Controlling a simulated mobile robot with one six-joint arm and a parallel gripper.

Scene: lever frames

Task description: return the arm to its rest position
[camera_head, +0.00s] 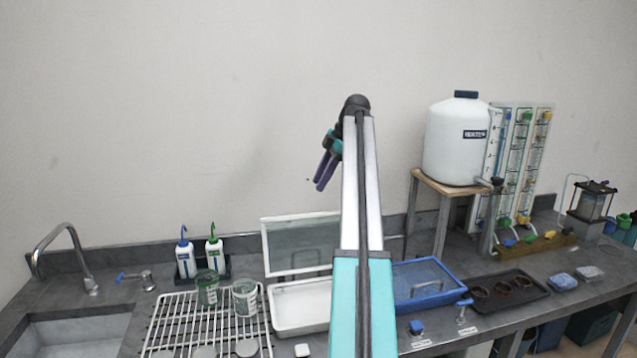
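My arm (362,220) rises from the bottom middle of the picture, teal below and silver above, up to a dark joint at its top. My gripper (318,186) hangs from that joint, pointing down and to the left, with dark purple fingers. It is in the air in front of the bare wall, above the bench and clear of everything on it. The fingers look close together, but they are small and seen at an angle, so I cannot tell whether they are open or shut. I see no held object.
A large white tank (455,145) stands on a wooden stand at right. The wall area around my gripper is clear.

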